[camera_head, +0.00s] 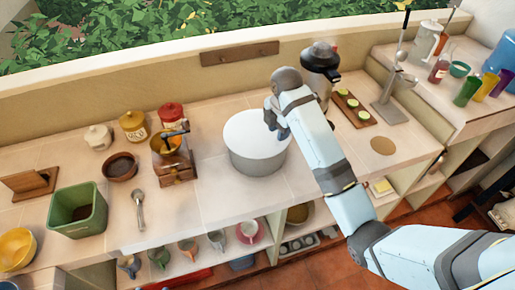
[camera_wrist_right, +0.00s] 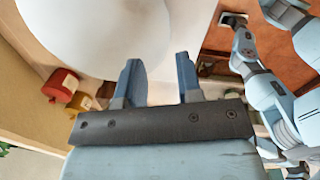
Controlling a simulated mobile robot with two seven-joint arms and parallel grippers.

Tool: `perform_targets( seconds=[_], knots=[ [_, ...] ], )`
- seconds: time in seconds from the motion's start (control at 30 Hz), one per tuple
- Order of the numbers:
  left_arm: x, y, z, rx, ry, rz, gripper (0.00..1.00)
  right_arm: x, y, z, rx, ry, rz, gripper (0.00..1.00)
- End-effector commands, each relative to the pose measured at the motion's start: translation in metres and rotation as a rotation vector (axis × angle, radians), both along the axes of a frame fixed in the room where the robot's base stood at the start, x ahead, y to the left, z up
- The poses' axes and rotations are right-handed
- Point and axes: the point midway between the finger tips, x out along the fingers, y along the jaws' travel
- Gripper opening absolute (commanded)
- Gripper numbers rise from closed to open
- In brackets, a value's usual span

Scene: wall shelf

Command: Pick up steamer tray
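The round white and grey vessel, which I take for the steamer tray (camera_head: 257,157), stands on the counter in the middle of the head view. Its pale round top (camera_wrist_right: 85,32) fills the upper left of the right wrist view. My right gripper (camera_head: 274,122) is at the vessel's upper right rim, pointing down. In the wrist view the right gripper (camera_wrist_right: 158,78) has its two blue fingers spread apart, with the vessel's edge close to them. I cannot tell whether they touch it. My left gripper is not in view.
A hand grinder (camera_head: 175,160), a spoon (camera_head: 139,208) and a green bin (camera_head: 78,211) stand left of the vessel. A dark kettle (camera_head: 320,62) and a wooden board (camera_head: 353,108) are right and behind. Counter between grinder and vessel is clear.

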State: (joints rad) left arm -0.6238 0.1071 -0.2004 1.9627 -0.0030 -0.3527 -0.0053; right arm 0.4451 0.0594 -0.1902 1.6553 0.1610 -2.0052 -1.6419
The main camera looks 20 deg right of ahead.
Motion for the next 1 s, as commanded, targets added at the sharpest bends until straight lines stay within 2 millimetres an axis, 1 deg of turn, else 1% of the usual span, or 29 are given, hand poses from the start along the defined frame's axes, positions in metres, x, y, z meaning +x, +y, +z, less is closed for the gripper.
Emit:
perform_targets(
  seconds=[0.03,0.07,0.13,0.23,0.43,0.6,0.7,0.8,1.0],
  knots=[
    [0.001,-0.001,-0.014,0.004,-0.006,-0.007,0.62,0.0,0.003,-0.022,0.007,0.002,0.0,0.33],
    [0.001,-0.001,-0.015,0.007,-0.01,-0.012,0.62,0.001,0.002,-0.027,0.005,0.004,-0.001,0.33],
    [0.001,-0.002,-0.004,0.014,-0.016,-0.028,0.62,0.001,0.001,-0.032,0.0,0.005,0.0,0.33],
    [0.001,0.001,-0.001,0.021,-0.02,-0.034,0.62,0.002,0.001,-0.043,-0.001,0.003,0.0,0.33],
    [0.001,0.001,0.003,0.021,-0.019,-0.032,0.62,0.002,0.001,-0.055,-0.001,0.003,-0.001,0.33],
    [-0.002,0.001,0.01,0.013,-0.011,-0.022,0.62,0.001,0.002,-0.081,0.001,0.005,-0.002,0.33],
    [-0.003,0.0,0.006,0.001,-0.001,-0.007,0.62,0.003,0.002,-0.094,0.0,0.004,0.0,0.33],
    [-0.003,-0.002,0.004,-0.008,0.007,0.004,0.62,0.003,0.002,-0.101,-0.001,0.002,0.0,0.33],
    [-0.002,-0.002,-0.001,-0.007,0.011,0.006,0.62,0.004,0.002,-0.102,-0.002,0.002,0.0,0.33]
  ],
)
